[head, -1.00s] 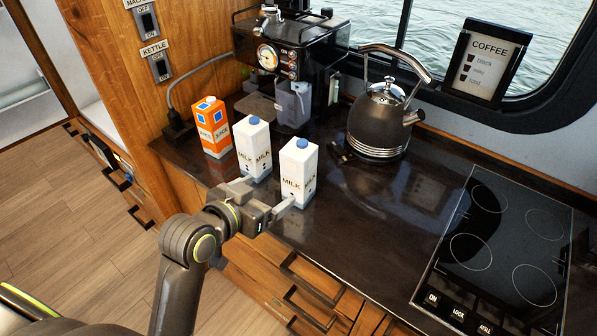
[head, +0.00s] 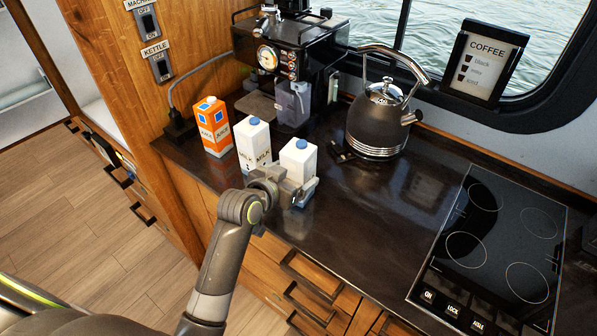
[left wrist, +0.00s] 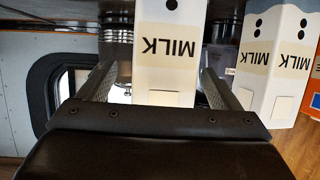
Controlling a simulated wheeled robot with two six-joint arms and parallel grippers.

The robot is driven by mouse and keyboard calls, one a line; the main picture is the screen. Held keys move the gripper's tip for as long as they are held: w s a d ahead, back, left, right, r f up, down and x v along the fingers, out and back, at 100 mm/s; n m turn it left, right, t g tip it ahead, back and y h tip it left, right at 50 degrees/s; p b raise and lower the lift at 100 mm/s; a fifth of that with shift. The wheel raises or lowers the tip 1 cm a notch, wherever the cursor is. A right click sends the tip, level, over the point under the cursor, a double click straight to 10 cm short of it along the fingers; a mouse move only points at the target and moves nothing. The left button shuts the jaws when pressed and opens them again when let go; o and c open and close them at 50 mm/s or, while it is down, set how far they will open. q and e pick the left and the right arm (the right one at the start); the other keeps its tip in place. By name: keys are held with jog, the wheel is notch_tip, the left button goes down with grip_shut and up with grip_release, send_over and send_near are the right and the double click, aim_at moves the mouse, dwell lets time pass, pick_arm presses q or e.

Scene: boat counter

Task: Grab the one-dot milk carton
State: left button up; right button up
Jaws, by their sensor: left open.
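Two white milk cartons with blue caps stand upright side by side on the dark counter. The right milk carton (head: 298,160) is between the open fingers of my left gripper (head: 291,184); its lower part is hidden by the gripper. In the left wrist view, upside down, this carton (left wrist: 165,70) shows one black dot at the top picture edge, with a finger on either side. The other milk carton (head: 253,143) stands to its left, outside the fingers; in the left wrist view it (left wrist: 270,75) shows two dots. My right gripper is out of view.
An orange and white carton (head: 214,128) stands left of the milk cartons. A coffee machine (head: 290,55) is behind them, and a kettle (head: 377,125) is to the back right. The counter is clear toward the hob (head: 497,245).

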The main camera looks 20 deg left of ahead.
pick_arm(q)
jog(key=shift+a+p+x, duration=0.2)
jog(key=shift+p+x, duration=0.3)
jog(key=shift+x, duration=1.55)
jog(key=c, duration=1.7)
jog(key=shift+o, duration=0.2)
jog(key=shift+w+r, duration=0.1)
jog(key=shift+r, duration=0.15)
